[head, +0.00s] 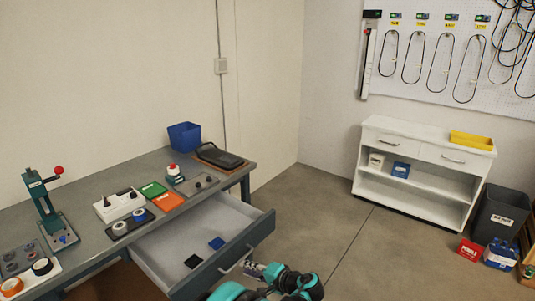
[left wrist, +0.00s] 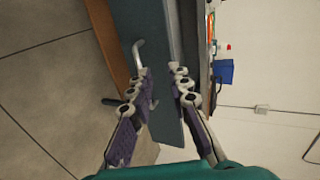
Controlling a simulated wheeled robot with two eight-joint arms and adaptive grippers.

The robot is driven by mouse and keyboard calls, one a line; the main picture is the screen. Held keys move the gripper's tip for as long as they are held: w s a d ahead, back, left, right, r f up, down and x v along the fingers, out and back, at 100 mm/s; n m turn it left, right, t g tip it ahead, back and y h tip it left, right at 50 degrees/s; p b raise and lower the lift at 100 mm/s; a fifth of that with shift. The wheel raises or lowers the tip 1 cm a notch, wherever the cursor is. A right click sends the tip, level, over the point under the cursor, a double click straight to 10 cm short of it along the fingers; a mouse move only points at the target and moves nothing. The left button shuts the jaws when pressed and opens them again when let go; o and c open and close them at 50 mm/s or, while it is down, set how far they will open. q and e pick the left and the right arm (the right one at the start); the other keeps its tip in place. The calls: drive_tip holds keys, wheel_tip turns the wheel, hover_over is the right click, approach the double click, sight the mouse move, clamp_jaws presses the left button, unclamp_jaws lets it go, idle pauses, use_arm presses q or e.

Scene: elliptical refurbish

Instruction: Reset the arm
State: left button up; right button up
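My left gripper (head: 254,269) is at the bottom middle of the head view, close to the front of the open drawer (head: 236,255). The teal arm links show below it. In the left wrist view, the two fingers of my left gripper (left wrist: 161,82) are spread apart with nothing held between them. The drawer front (left wrist: 158,48) passes behind and between the fingers, and its handle (left wrist: 138,52) shows near the left finger. I cannot tell whether a finger touches the drawer. My right gripper is in neither view.
The workbench (head: 88,206) carries a green press (head: 42,203), several small parts and a blue bin (head: 185,136). A white cabinet (head: 380,190) stands right. Floor between is clear.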

use_arm(q)
drive_tip(key=s+a+r+n+g+h, duration=0.25)
drive_tip(key=s+a+r+h, duration=0.25)
drive_tip(key=s+a+r, duration=0.6)
drive_tip(key=s+f+n+t+h, duration=0.1)
drive_tip(key=s+n+h, duration=0.3)
drive_tip(key=s, duration=1.4)
drive_tip(key=shift+a+n+h, duration=0.3)
drive_tip(key=shift+n+h, duration=0.05)
drive_tip(key=shift+h, duration=0.45)
